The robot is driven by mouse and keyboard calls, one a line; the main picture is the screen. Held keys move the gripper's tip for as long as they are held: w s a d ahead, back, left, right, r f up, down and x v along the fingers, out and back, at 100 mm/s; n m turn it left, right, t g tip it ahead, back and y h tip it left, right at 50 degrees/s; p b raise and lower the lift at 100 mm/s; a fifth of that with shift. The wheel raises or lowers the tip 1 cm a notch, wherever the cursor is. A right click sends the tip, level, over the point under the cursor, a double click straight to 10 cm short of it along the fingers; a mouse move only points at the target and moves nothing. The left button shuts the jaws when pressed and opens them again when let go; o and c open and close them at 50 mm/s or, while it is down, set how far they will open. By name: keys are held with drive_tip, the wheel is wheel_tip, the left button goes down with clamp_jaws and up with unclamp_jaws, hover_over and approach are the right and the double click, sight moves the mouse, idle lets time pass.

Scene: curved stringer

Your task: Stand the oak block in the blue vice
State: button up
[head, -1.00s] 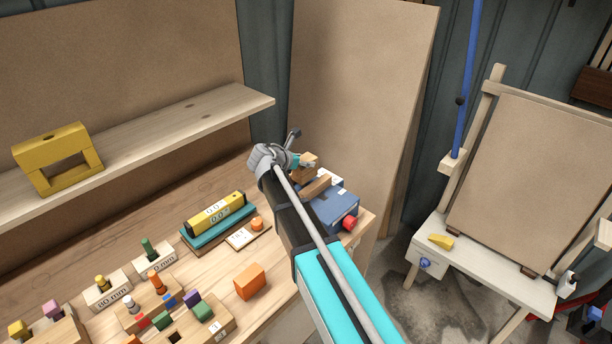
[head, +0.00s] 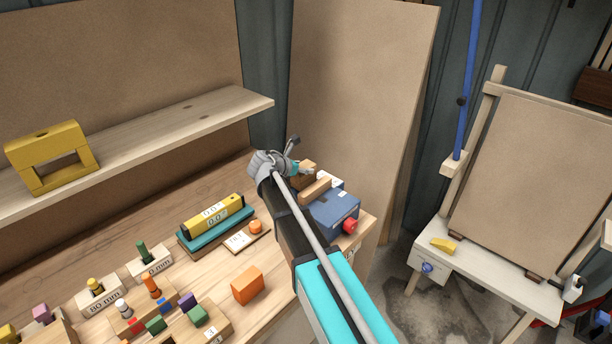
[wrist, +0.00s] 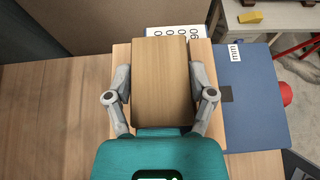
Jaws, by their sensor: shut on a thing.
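The oak block (wrist: 160,82) is a plain light-brown block. My gripper (wrist: 160,88) is shut on it, one grey finger at each side. In the wrist view, pale wooden jaw faces of the blue vice (wrist: 255,105) show to the left and right of the block, and it lies over or in the gap between them. I cannot tell how deep it sits or whether it touches the jaws. In the head view, my gripper (head: 288,168) is at the vice (head: 333,213), behind its near wooden jaw (head: 316,188). My arm hides part of the vice.
A red knob (head: 350,226) sticks out of the vice's near side. A yellow level on a teal base (head: 215,232), an orange block (head: 247,285) and peg boards stand on the bench left of my arm. The shelf (head: 200,120) is above at the left.

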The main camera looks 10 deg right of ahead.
drive_tip(key=shift+f+b, duration=0.4)
drive_tip(key=shift+f, duration=0.3)
drive_tip(key=shift+f, duration=0.1)
drive_tip(key=o, duration=1.2)
drive_tip(key=shift+o, duration=0.2)
drive_tip(key=shift+r, duration=0.2)
drive_tip(key=shift+s+a+r+p, duration=0.15)
drive_tip(key=shift+a+p, duration=0.1)
drive_tip(key=shift+p, duration=0.05)
drive_tip(key=p+v, duration=0.5)
drive_tip(key=v, duration=0.6)
drive_tip(key=shift+a, duration=0.15)
